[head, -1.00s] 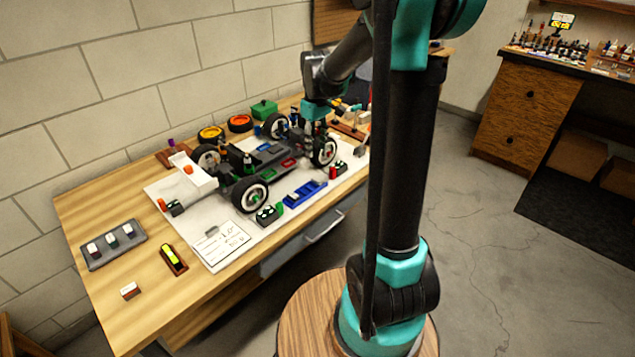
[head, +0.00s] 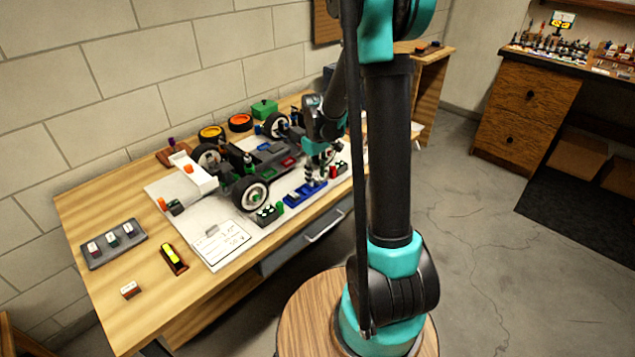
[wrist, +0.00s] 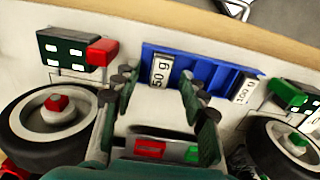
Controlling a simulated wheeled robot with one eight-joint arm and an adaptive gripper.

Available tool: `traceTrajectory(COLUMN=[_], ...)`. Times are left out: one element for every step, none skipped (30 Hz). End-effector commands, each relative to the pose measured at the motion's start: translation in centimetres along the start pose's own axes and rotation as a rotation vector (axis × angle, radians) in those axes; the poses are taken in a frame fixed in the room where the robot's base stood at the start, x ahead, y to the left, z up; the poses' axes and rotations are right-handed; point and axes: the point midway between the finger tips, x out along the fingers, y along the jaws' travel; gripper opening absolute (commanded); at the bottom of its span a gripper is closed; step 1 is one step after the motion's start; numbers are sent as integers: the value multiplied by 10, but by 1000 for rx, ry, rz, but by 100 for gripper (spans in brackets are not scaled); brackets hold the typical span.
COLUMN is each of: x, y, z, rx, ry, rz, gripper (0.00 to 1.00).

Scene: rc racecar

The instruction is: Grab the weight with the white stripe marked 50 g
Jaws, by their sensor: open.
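In the wrist view a dark weight with a white stripe marked 50 g (wrist: 160,74) stands in the left part of a blue tray (wrist: 205,75). A second weight marked 100 g (wrist: 243,90) is at the tray's right end. My gripper (wrist: 157,86) is open and empty, its fingers spread on either side of the 50 g weight in the picture. Whether they are level with it I cannot tell. In the head view the blue tray (head: 300,195) lies at the table's front, with my gripper (head: 316,172) over its right part; the weights are hard to make out there.
The racecar chassis (head: 255,160) with its wheels is right behind the tray. Dark green blocks with white squares flank the tray, one at left (wrist: 66,55) and one at right (wrist: 294,98). A grey holder (head: 97,262) and bare wood lie at the table's left.

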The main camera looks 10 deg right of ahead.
Motion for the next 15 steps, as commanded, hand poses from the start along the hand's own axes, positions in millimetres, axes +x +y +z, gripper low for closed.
traceTrajectory(x=[1,1,1,1,1,1,1,1,1,1,1,1,1,1,1], y=[0,0,0,0,0,0,0,0,0,0,0,0,0,0,0], z=[0,0,0,0,0,0,0,0,0,0,0,0,0,0,0], rx=[0,0,0,0,0,0,0,0,0,0,0,0,0,0,0], ry=[0,0,0,0,0,0,0,0,0,0,0,0,0,0,0], rz=[0,0,0,0,0,0,0,0,0,0,0,0,0,0,0], gripper=[43,43,43,43,43,43,42,38,33,29,26,21,17,13,8])
